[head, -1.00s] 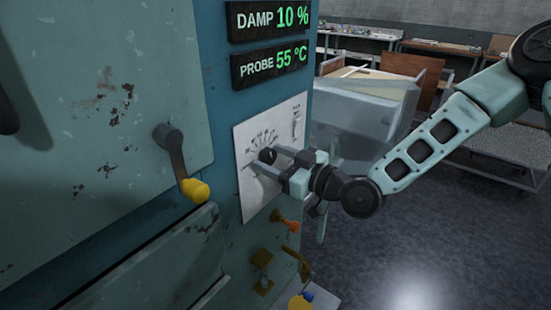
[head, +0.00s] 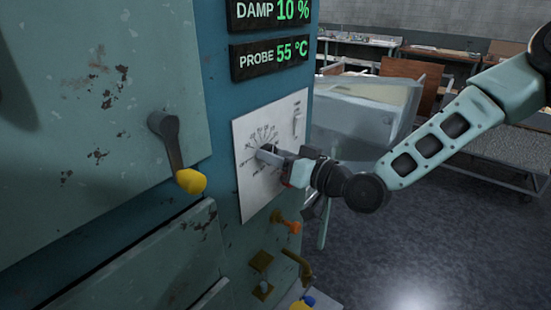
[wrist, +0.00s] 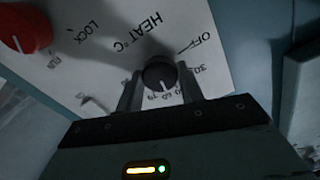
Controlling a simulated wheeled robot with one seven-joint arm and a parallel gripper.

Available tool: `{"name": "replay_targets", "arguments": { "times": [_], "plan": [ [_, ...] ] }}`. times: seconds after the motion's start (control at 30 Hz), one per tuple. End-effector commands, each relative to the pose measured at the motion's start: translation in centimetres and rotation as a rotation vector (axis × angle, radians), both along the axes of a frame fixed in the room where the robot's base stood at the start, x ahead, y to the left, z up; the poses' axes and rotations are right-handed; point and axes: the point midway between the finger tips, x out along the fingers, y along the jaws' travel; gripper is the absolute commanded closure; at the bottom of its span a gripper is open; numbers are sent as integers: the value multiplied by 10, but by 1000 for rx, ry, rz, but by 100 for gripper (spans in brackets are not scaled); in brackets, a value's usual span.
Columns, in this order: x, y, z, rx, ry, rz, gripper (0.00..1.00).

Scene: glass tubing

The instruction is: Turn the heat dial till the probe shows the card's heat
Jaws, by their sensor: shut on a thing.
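The black heat dial (wrist: 158,73) sits on a white panel (wrist: 110,45) marked HEAT °C, with OFF and a ring of numbers. My gripper (wrist: 160,88) is shut on the dial, one finger on each side. The dial's white pointer line faces the numbers near 60, partly hidden, so its exact setting is unclear. In the head view my gripper (head: 268,154) reaches the panel from the right and covers most of the dial. The probe display (head: 270,57) reads 55 °C. No card with a heat on it is readable in these views.
The damp display (head: 272,12) reads 10 %. A red knob (wrist: 25,28) is beside the word LOCK. A yellow-ended lever (head: 176,155) stands out left of the panel, and an orange-handled fitting (head: 287,222) is below it.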

Motion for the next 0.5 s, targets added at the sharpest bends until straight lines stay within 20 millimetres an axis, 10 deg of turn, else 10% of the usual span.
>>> {"name": "replay_targets", "arguments": {
  "times": [0.13,0.17,0.23,0.5],
  "plan": [
    [0,0,0,-2,0,-1,85],
    [0,0,0,-1,-1,-1,60],
    [0,0,0,-2,-1,-1,41],
    [0,0,0,-2,-1,-1,41]
  ]
}}
